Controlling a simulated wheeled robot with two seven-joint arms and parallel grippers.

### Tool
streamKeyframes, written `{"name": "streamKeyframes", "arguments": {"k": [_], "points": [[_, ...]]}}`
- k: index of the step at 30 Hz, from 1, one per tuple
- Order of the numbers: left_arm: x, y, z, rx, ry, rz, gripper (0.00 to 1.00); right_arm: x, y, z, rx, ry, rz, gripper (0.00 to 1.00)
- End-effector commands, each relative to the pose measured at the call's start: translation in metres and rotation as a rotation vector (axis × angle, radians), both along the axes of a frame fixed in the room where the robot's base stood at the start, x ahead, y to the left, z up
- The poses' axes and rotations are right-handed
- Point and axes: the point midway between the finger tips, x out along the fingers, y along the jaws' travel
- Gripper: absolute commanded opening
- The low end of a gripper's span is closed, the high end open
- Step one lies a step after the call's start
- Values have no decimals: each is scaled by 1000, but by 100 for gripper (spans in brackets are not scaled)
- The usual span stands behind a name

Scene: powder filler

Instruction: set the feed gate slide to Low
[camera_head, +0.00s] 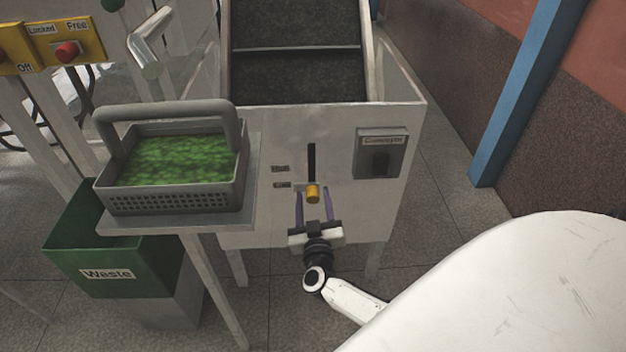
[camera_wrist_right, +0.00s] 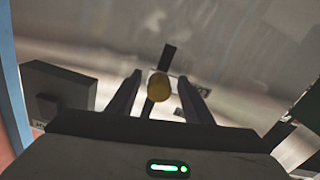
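The feed gate slide has a yellow knob (camera_head: 313,194) on a pale plate, in a dark vertical slot (camera_head: 311,160) on the front of the white machine. The knob sits near the slot's lower end, level with the lower of two small labels (camera_head: 282,185); their text is too small to read. My right gripper (camera_head: 314,205) is open, its two purplish fingers on either side of the knob. In the right wrist view the yellow knob (camera_wrist_right: 159,87) shows between the fingers, with gaps on both sides. My left gripper is not in view.
A grey Conveyor switch box (camera_head: 382,153) is right of the slot. A grey basket of green pieces (camera_head: 172,170) stands on a stand at left, above a green Waste bin (camera_head: 110,245). A yellow Locked/Free panel (camera_head: 70,45) is at upper left. A blue post (camera_head: 525,90) stands at right.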

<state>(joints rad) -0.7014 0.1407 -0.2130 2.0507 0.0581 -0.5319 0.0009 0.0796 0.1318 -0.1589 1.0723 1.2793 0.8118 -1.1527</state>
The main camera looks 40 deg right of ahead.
Motion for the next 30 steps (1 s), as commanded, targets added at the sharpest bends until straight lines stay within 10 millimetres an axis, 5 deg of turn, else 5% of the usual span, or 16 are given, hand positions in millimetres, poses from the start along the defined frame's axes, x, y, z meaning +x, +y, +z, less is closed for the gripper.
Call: {"name": "streamKeyframes", "arguments": {"k": [8, 21, 30], "points": [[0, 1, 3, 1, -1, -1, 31, -5, 5, 2, 0, -1, 0, 46], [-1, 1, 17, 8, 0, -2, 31, -69, 50, 2, 2, 1, 0, 46], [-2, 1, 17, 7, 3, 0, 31, -83, 61, 2, -1, -2, 0, 46]]}}
